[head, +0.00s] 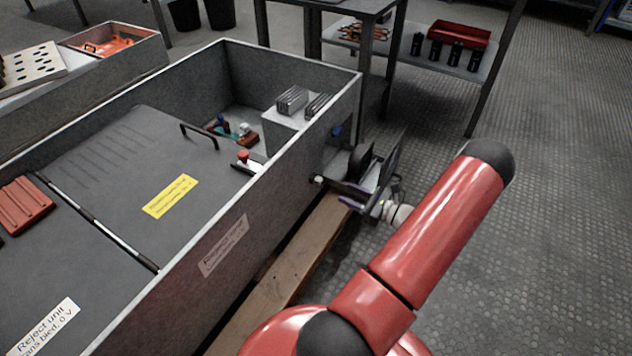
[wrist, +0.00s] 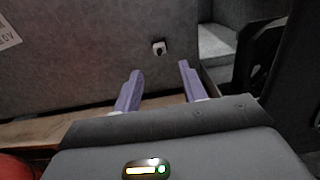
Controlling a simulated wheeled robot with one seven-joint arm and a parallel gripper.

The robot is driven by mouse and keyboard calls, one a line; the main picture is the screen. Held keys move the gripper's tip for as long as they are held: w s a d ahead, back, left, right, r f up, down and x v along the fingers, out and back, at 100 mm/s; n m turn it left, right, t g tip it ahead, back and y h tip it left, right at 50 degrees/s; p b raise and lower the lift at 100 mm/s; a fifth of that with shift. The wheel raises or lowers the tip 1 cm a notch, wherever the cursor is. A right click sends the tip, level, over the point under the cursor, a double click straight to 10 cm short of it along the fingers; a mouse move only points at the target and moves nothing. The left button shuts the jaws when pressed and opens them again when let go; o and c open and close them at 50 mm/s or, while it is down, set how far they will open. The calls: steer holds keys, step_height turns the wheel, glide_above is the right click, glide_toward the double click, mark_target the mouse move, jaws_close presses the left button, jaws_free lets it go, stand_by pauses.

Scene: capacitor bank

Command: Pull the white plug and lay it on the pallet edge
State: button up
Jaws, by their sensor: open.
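The white plug (wrist: 159,48) sits on the grey cabinet's side wall, a small pale square with a dark middle. In the head view the plug (head: 317,180) shows as a small pale spot low on the outer wall near the corner. My gripper (wrist: 160,70) is open and empty, its purple fingers pointing at the wall, with the plug past the tips and between them in the picture. In the head view my gripper (head: 348,194) is just right of the plug, apart from it. The wooden pallet edge (head: 272,288) runs along the cabinet's foot; it also shows in the wrist view (wrist: 35,130).
The open-topped cabinet (head: 190,255) fills the left, with lid panels and a yellow label. A metal table with a lower shelf (head: 400,55) stands behind my gripper. A dark upright object (wrist: 262,55) stands right of my fingers. The floor at right (head: 560,200) is clear.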

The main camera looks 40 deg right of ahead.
mark_target(326, 184)
steer(key=shift+w, duration=0.1)
steer(key=shift+x, duration=4.4)
steer(key=shift+a, duration=0.1)
jaws_close()
steer(key=v, duration=0.6)
